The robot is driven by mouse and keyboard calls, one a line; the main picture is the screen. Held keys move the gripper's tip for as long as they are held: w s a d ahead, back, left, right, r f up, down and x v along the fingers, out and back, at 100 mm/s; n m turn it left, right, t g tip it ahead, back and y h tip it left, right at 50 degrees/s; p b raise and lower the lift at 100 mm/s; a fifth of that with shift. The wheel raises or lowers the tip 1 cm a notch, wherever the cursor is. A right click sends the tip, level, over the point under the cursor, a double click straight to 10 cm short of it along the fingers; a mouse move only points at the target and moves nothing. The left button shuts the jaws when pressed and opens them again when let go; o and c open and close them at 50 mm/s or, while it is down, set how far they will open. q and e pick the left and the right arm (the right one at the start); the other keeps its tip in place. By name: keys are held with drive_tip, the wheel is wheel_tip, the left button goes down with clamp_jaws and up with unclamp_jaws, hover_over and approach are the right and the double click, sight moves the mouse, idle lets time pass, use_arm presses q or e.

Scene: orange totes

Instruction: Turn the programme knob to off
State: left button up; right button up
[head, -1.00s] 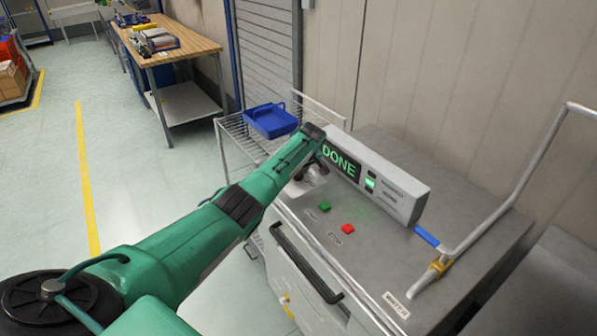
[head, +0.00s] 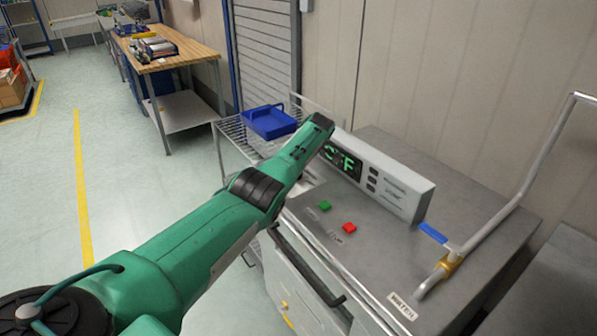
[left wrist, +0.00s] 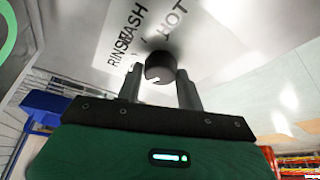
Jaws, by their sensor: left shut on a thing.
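The dark round programme knob (left wrist: 160,68) shows in the left wrist view, on a pale panel with the printed words RINSE, WASH and HOT. It has a small white mark on its near edge. My left gripper (left wrist: 160,82) is shut on the knob, with one finger on each side. In the head view my left arm hides the knob and most of that gripper. The display (head: 342,160) on the grey control box (head: 400,190) shows green letters that look like OFF, partly covered by my arm. My right gripper is not in view.
A green button (head: 324,206) and a red button (head: 349,228) sit on the machine top (head: 385,250). A bent metal pipe with a blue-handled valve (head: 432,233) stands at the right. A blue tray (head: 270,122) lies on the wire rack behind my arm.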

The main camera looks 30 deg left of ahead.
use_arm(q)
drive_tip(key=o, duration=1)
drive_tip(key=shift+r, duration=0.1)
drive_tip(key=b+v, duration=0.1)
drive_tip(key=v, duration=1.2)
drive_tip(key=shift+d+r+b, duration=0.15)
drive_tip(key=shift+r+b, duration=0.1)
drive_tip(key=shift+b, duration=0.15)
